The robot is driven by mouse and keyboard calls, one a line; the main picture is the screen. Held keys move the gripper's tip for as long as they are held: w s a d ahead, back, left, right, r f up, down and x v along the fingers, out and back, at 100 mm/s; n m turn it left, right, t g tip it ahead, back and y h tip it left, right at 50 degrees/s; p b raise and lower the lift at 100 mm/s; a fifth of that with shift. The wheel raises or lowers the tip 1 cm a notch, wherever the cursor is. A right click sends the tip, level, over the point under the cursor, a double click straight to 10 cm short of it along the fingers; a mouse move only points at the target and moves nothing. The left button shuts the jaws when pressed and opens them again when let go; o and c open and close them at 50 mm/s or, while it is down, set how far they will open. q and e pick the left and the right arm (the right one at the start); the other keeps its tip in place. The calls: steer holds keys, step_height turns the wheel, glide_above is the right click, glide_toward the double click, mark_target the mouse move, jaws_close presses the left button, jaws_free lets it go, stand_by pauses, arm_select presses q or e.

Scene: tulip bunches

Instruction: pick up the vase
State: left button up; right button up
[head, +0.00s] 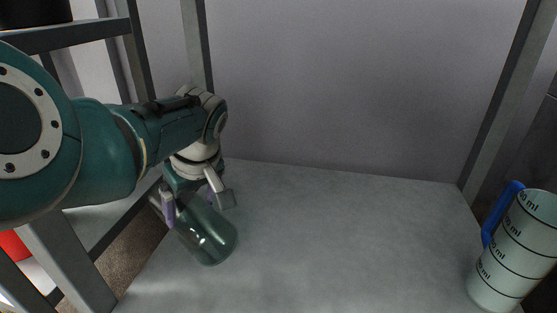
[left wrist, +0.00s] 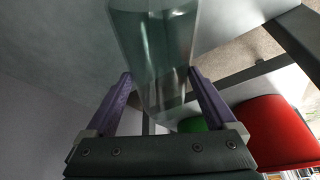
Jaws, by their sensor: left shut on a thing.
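The vase is a dark green, see-through vessel (head: 209,238) at the left side of the grey shelf in the head view. It is tilted, with its base toward the lower right. My left gripper (head: 197,203) is shut on it near its upper part, which the gripper partly hides. In the left wrist view the vase (left wrist: 155,45) stands between the two purple fingers of the left gripper (left wrist: 160,82). I cannot tell whether its base touches the shelf. My right gripper is in neither view.
A measuring jug (head: 513,255) with a blue handle stands at the right end of the grey shelf (head: 340,240). The middle of the shelf is clear. Metal posts frame it left and right. Red (left wrist: 275,130) and green (left wrist: 193,124) objects show beyond the shelf in the left wrist view.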

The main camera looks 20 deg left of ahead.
arm_select(q)
steer(key=o, duration=1.4)
steer(key=shift+o, duration=0.6)
steer(key=shift+s, duration=0.1)
steer(key=shift+r, duration=0.1)
steer(key=p+v, duration=0.8)
steer(key=shift+r+p, duration=0.35)
steer(key=shift+p, duration=0.05)
steer(key=shift+s+d+r+p, duration=0.1)
steer(key=shift+d+r+p, duration=0.2)
steer(key=shift+r+p, duration=0.15)
